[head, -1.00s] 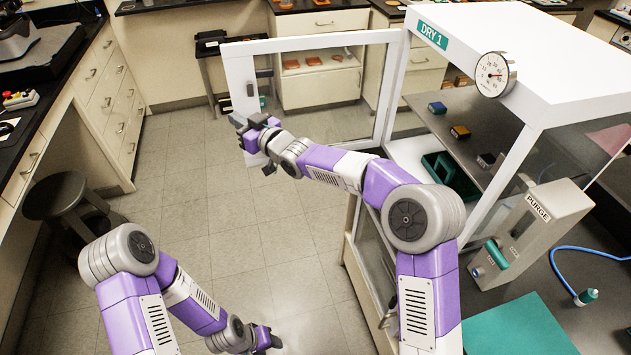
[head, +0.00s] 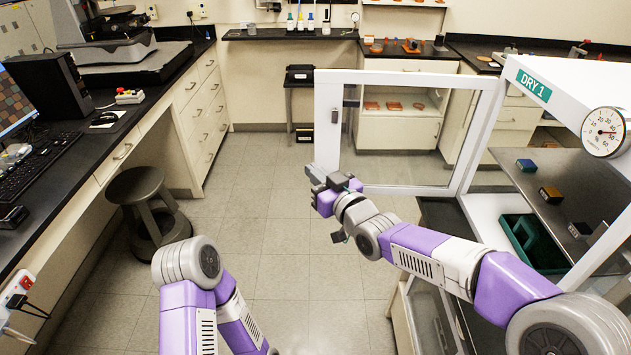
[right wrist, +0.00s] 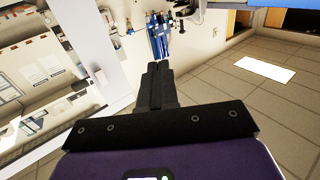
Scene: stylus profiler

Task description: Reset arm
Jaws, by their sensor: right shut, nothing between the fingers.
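My right gripper (head: 322,178) is in the middle of the head view, in front of the open glass door's left frame (head: 327,125). In the right wrist view its fingers (right wrist: 157,85) are together with nothing between them. I cannot tell from these views whether it touches the door. The right arm reaches in from the lower right, past the front of the DRY 1 cabinet (head: 575,82). My left arm shows at the lower left of the head view, pointing down. Its gripper is out of view below the frame.
A green tray (head: 507,229) and small blocks, one of them blue (head: 526,165), sit inside the cabinet. A dial gauge (head: 603,132) is on its front. A stool (head: 138,190) and a computer bench stand at left. The tiled floor between is clear.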

